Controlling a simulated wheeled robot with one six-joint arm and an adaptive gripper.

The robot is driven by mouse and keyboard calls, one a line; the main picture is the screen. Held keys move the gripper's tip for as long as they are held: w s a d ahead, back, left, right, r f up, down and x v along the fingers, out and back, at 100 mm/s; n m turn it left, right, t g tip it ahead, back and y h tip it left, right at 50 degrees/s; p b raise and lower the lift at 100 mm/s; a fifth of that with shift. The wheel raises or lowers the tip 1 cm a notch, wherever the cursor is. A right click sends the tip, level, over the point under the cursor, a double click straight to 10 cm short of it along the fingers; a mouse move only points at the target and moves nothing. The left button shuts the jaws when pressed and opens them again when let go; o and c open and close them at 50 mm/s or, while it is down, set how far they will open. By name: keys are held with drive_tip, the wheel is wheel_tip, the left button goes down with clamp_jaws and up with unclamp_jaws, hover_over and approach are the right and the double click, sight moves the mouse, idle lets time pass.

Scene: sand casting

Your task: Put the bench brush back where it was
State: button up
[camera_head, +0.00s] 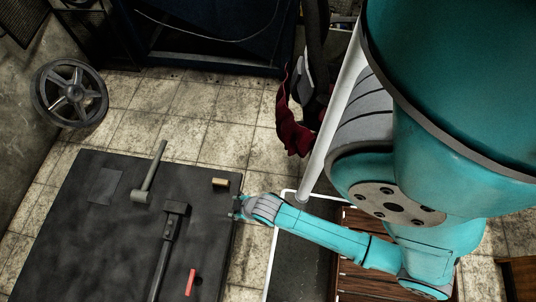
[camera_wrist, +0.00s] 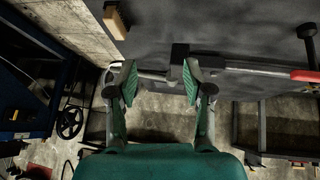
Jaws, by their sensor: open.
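No object shows clearly as a bench brush. A small wooden block (camera_head: 221,183) lies near the right edge of the dark table (camera_head: 90,240); I cannot tell whether it is the brush. It also shows at the upper left of the wrist view (camera_wrist: 115,20). My gripper (camera_head: 237,208) is at the table's right edge, just below the block in the picture. In the wrist view my gripper (camera_wrist: 160,80) has its two green-padded fingers spread, with nothing held between them. A grey bar and a dark hammer head (camera_wrist: 180,57) show beyond the fingers.
On the table lie a grey mallet (camera_head: 148,180), a long-handled hammer (camera_head: 168,245), a red piece (camera_head: 190,283) and a slightly lighter square patch (camera_head: 105,187). A handwheel (camera_head: 70,93) stands by the left wall. The table's lower left is clear.

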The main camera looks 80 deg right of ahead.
drive_tip(key=s+a+r+t, duration=0.2)
drive_tip(key=s+r, duration=0.2)
drive_tip(key=r, duration=0.6)
drive_tip(key=s+a+r+t+y, duration=0.1)
drive_tip(key=s+a+r+t, duration=0.1)
drive_tip(key=r, duration=0.8)
drive_tip(key=s+a+r+t, duration=0.2)
drive_tip(key=s+r+t, duration=0.2)
drive_tip(key=s+r, duration=0.3)
wheel_tip(320, 180, up, 3)
drive_tip(key=shift+a+y, duration=0.35)
drive_tip(key=shift+y, duration=0.05)
